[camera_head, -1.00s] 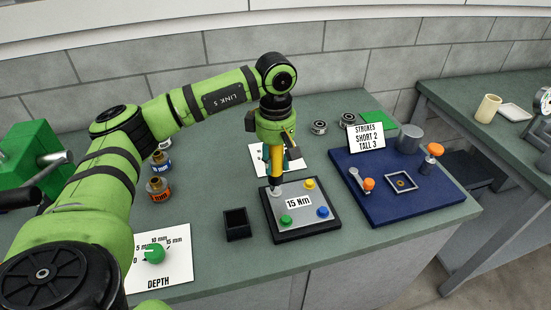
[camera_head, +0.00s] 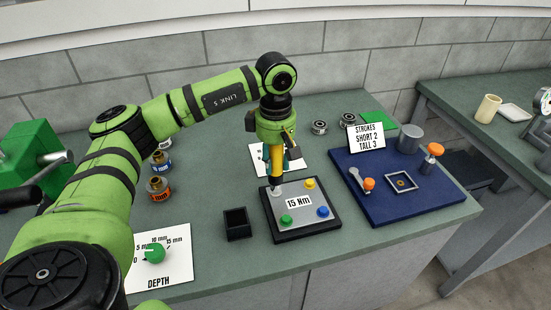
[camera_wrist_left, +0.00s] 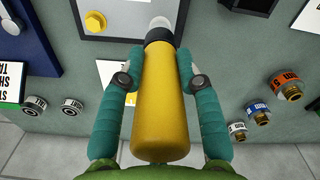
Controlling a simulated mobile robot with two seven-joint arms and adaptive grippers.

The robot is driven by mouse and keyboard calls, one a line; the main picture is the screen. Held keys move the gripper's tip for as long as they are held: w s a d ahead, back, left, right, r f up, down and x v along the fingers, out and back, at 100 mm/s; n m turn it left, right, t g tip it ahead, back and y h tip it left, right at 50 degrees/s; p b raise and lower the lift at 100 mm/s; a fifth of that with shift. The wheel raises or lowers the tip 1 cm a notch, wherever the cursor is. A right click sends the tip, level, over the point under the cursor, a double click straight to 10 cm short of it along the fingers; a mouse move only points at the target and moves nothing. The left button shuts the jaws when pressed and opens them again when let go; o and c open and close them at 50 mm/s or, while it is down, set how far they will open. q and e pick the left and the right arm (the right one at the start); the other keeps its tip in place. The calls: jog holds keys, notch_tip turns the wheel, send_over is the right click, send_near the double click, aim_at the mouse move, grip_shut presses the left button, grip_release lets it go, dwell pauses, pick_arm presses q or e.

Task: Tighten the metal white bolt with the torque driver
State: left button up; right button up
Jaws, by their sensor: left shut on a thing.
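My left gripper (camera_head: 279,160) is shut on the torque driver (camera_head: 276,165), which has a yellow body and a dark lower end. In the left wrist view the teal fingers (camera_wrist_left: 158,78) clasp the yellow driver (camera_wrist_left: 162,110) from both sides. The driver stands about upright with its tip at the white bolt (camera_head: 277,191), at the back left corner of the grey plate (camera_head: 298,187). The white bolt also shows past the driver's end in the left wrist view (camera_wrist_left: 161,22). Whether the tip is fully seated is hard to tell. My right gripper is not in view.
The plate also bears yellow (camera_head: 310,184), blue (camera_head: 323,212) and green (camera_head: 286,219) bolts and a "15 Nm" label. A black open box (camera_head: 237,224) stands left of it. A blue board (camera_head: 420,199) with orange-topped parts lies to the right. Small jars (camera_head: 157,190) stand at left.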

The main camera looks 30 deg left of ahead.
pick_arm(q)
jog(key=shift+s+d, duration=0.1)
jog(key=shift+s, duration=0.05)
jog(key=shift+r+p, duration=0.75)
jog(key=shift+r, duration=0.15)
jog(key=shift+r+p, duration=0.9)
jog(key=shift+r, duration=0.7)
